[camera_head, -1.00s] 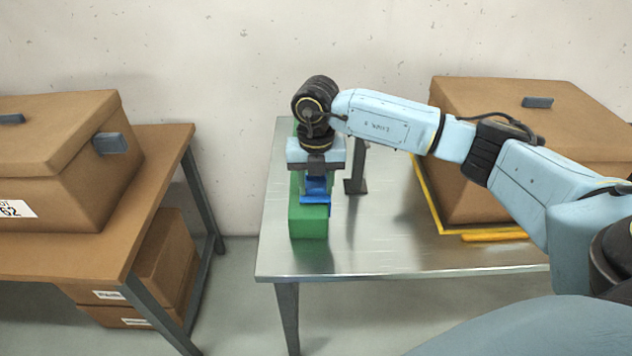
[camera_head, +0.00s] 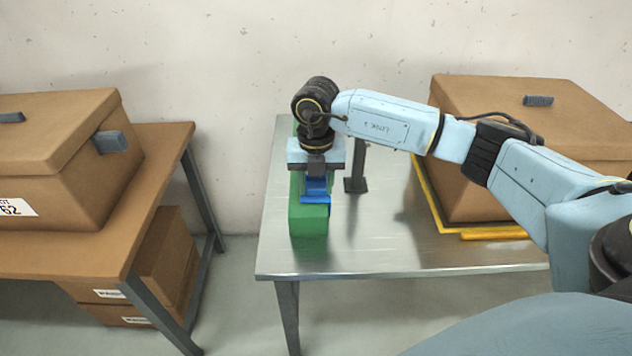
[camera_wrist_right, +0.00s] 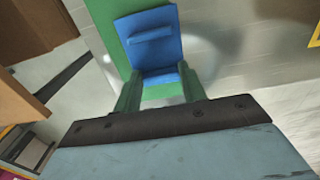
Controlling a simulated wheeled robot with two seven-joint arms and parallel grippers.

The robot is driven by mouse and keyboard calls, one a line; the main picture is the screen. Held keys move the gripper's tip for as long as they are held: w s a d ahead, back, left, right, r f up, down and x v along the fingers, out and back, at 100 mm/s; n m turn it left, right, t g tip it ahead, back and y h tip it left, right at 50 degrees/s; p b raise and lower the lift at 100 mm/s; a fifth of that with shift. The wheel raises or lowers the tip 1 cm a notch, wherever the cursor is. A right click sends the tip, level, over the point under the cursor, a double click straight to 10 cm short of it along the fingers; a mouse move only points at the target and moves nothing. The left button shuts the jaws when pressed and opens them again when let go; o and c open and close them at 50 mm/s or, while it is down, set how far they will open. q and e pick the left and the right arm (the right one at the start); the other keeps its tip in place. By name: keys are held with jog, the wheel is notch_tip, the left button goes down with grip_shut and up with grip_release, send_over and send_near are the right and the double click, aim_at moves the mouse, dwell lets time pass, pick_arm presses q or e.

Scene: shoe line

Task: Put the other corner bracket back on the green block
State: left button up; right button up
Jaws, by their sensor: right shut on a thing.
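The green block (camera_head: 309,222) is long and lies along the left side of the metal table. A blue corner bracket (camera_head: 316,190) is at the block's near part, over its top and right edge. In the right wrist view the bracket (camera_wrist_right: 153,38) lies against the green surface (camera_wrist_right: 110,25), with a raised rib on its face. I cannot tell whether it is fully seated. My right gripper (camera_head: 317,177) points down from above and is shut on the bracket. The gripper hides the middle of the block. No second bracket shows. My left gripper is out of view.
A dark upright post (camera_head: 356,172) stands on the table just right of the gripper. A large brown box (camera_head: 500,165) sits in a yellow-edged tray (camera_head: 497,234) at right. The table's front middle (camera_head: 390,250) is bare. A brown table with boxes stands at left.

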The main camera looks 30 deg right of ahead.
dwell(0.3)
jog(key=o, duration=1.5)
jog(key=shift+r+p, duration=2.85)
jog(key=shift+r, duration=0.65)
jog(key=shift+f, duration=0.1)
